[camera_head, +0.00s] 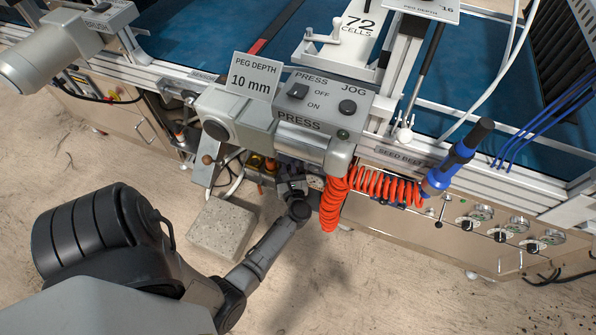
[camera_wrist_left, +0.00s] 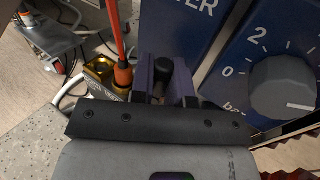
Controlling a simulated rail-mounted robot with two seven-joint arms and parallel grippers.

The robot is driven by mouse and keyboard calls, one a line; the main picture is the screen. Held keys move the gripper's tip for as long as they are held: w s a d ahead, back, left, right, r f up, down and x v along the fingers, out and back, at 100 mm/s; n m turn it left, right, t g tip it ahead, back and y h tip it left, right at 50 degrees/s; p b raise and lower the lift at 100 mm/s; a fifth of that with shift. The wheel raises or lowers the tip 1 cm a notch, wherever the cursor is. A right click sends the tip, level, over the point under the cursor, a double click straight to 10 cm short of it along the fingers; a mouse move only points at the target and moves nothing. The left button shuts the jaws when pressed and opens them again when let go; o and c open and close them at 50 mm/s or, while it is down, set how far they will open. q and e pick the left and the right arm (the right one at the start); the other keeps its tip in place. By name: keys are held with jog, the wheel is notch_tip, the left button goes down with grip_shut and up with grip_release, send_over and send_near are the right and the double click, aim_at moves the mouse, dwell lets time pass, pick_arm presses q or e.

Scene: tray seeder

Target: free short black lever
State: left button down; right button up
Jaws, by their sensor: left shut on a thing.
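My left gripper (camera_head: 291,180) reaches in under the PRESS housing, at the front of the seeder. In the left wrist view the fingers (camera_wrist_left: 162,92) are shut on a short black lever (camera_wrist_left: 163,72) with a rounded end. The lever shows between the two purple-grey fingers. Its lower part is hidden by the gripper body, and I cannot tell how it is mounted. In the head view the lever is hidden by the arm and the housing. My right gripper is not in view.
A blue panel (camera_wrist_left: 180,25) and a grey dial (camera_wrist_left: 283,87) stand close to the right of the fingers. A brass fitting (camera_wrist_left: 100,68) with an orange line (camera_wrist_left: 118,40) is at left. A coiled orange hose (camera_head: 333,202) hangs beside my gripper. A stone block (camera_head: 223,229) is below.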

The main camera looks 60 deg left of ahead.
pick_arm(q)
jog(key=shift+w+d+f, duration=0.1)
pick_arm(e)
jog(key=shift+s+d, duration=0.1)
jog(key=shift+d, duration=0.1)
pick_arm(q)
jog(key=shift+g, duration=0.3)
jog(key=c, duration=1.1)
grip_release()
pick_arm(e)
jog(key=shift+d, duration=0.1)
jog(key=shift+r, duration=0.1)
